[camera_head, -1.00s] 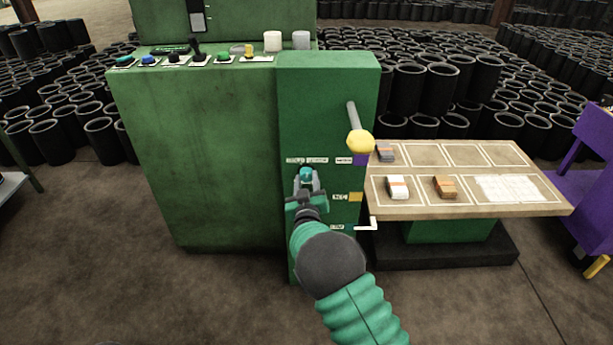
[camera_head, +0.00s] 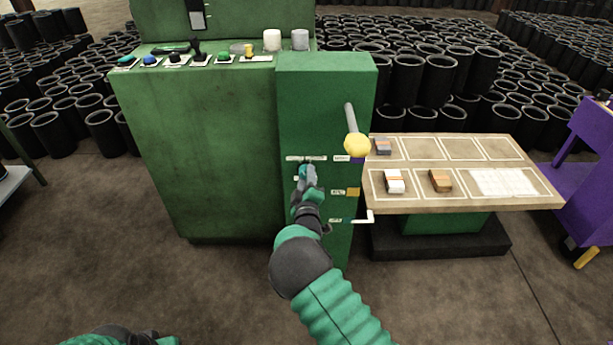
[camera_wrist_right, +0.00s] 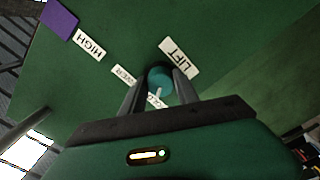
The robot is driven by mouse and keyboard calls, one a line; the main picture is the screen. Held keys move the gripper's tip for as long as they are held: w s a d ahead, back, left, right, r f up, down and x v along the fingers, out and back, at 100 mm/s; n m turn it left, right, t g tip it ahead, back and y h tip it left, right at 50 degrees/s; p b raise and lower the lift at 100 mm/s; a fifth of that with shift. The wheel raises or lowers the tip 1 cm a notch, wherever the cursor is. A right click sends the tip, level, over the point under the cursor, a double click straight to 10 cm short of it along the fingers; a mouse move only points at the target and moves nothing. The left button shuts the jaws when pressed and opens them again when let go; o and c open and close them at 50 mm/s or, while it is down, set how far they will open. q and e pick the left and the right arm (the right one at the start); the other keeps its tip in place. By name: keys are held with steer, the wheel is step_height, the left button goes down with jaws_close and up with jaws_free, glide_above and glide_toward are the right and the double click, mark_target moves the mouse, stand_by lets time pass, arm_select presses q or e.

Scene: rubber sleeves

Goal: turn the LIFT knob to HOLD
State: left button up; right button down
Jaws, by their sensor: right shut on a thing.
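The teal LIFT knob (camera_wrist_right: 160,78) sits on the green front panel, between the two fingers of my right gripper (camera_wrist_right: 160,88) in the right wrist view. My right gripper (camera_head: 307,174) is shut on it; in the head view the gripper hides the knob. A white pointer line on the knob points toward a partly covered label (camera_wrist_right: 158,101) near the gripper, whose visible letters look like the end of HOLD. The LIFT label (camera_wrist_right: 179,57) and another small label (camera_wrist_right: 124,76) lie beside the knob. My left gripper is not in view; only a bit of my left arm shows.
A yellow-ended lever (camera_head: 357,146) sticks out above and right of the knob. A white L-shaped handle (camera_head: 366,217) is lower right. A side table (camera_head: 430,204) with small blocks stands to the right. Black sleeves fill the floor behind.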

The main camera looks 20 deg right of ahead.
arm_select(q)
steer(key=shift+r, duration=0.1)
arm_select(e)
steer(key=shift+a+f, duration=0.15)
steer(key=shift+a, duration=0.05)
steer(key=c, duration=1.3)
jaws_free()
steer(key=o, duration=0.4)
